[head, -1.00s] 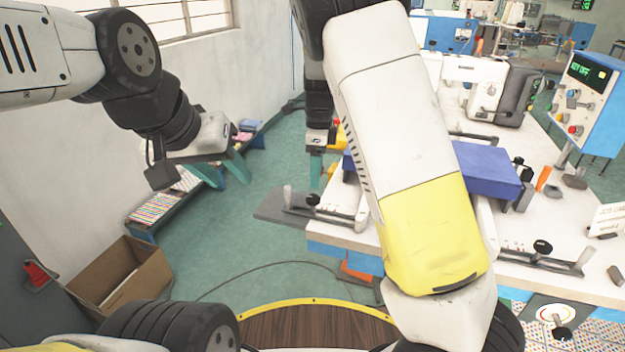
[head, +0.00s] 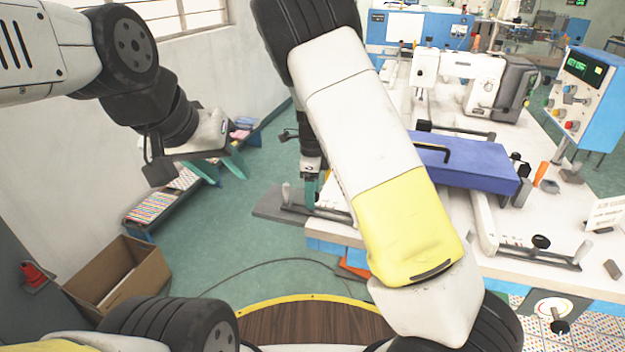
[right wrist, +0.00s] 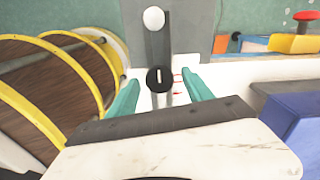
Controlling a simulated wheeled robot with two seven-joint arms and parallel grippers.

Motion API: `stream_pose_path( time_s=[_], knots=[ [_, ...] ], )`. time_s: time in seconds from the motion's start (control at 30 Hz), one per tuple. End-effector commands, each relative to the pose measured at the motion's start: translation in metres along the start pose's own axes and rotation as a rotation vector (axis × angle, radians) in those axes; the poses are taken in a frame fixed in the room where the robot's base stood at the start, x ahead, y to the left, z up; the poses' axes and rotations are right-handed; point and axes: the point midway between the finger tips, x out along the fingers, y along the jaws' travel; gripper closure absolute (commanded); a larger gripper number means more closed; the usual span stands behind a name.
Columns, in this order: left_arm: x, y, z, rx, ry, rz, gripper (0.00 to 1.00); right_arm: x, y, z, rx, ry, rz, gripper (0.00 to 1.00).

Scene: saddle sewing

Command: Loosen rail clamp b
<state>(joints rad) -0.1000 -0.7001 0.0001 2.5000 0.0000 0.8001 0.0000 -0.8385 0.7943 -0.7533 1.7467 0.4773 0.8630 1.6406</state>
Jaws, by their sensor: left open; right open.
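A rail clamp, with a dark knob (right wrist: 160,79) and a pale-tipped lever (right wrist: 153,18), is at the table's left end. Its lever also shows in the head view (head: 287,192); I see no letter on it. My right gripper (right wrist: 160,92) is open, with a teal finger either side of the knob; I cannot tell if they touch it. In the head view the right gripper (head: 311,191) is partly behind my arm. A similar clamp with a black knob (head: 541,241) is at the right. My left gripper (head: 222,168) is open and empty, away from the table.
A long blue box (head: 470,172) with a black handle lies on the table beside my right arm. A sewing machine (head: 480,78) and a blue control box (head: 588,90) stand behind. A cardboard box (head: 120,280) is on the floor at the left.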

Motion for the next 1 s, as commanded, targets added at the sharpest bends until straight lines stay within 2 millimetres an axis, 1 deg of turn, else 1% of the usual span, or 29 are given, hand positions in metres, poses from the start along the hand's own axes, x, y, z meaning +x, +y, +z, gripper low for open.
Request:
stream_pose_path(
  time_s=[0.03,0.17,0.2,0.27,0.3,0.33,0.67,0.87,1.0],
  knots=[
    [0.0,0.0,0.0,0.0,0.0,0.0,0.58,-0.0001,0.0,0.0,0.0,0.0,0.0,0.42],
    [0.0,0.0,0.0,0.0,0.0,0.0,0.58,-0.0003,0.0,0.0,0.0,0.0,0.0,0.68],
    [0.0,0.0,0.0,0.0,0.0,0.0,0.58,-0.0003,0.0,0.0,-0.001,0.0,0.0,0.76],
    [0.0,0.0,0.0,0.0,0.0,0.0,0.58,-0.0003,-0.0001,0.0,-0.001,0.0,0.0,0.88],
    [0.0,0.0,0.0,0.0,0.0,0.0,0.58,-0.0004,-0.0001,0.0,-0.001,0.0,0.0,0.95],
    [0.0,0.0,0.0,0.0,0.0,0.0,0.58,-0.0004,-0.0001,0.0001,-0.001,0.0,0.0,1.0],
    [0.0,0.0,0.0,0.0,0.0,0.0,0.58,-0.0006,-0.0003,0.0001,-0.047,-0.001,0.0,1.0],
    [0.0,0.0,0.0,0.0,0.0,0.0,0.58,-0.001,-0.0008,0.0001,-0.161,-0.001,-0.001,1.0],
    [0.0,0.0,0.0,0.0,0.0,0.0,0.58,-0.0009,-0.0012,-0.0004,-0.279,0.0,-0.001,1.0]
  ],
)
